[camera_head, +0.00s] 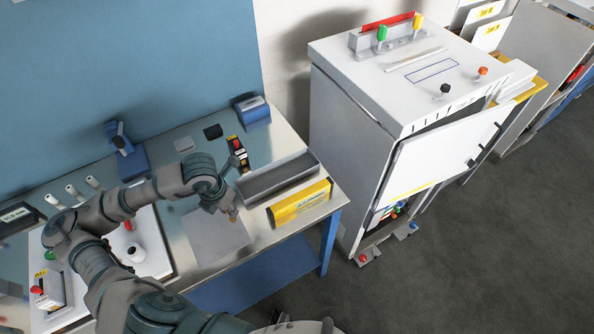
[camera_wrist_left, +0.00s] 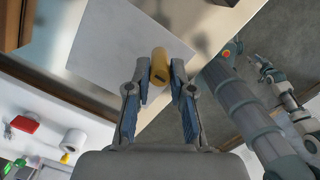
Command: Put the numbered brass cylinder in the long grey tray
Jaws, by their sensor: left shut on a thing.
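The brass cylinder (camera_wrist_left: 159,66) is between the fingertips of my left gripper (camera_wrist_left: 158,84) in the left wrist view. The gripper is shut on it. Any number on the cylinder is too small to read. In the head view my left gripper (camera_head: 222,204) is over the table near a flat grey sheet, with the cylinder (camera_head: 233,215) showing small at its tips. The long grey tray (camera_head: 262,191) lies just to the right of the gripper, apart from it. Its visible inside looks empty. My right gripper may show small at the right of the left wrist view; its jaws are unclear.
A yellow box (camera_head: 301,204) stands along the tray's near side. A small black and red device (camera_head: 237,152) stands behind the tray. A white board with items (camera_head: 150,240) lies to the left. A white cabinet (camera_head: 352,115) stands right of the table.

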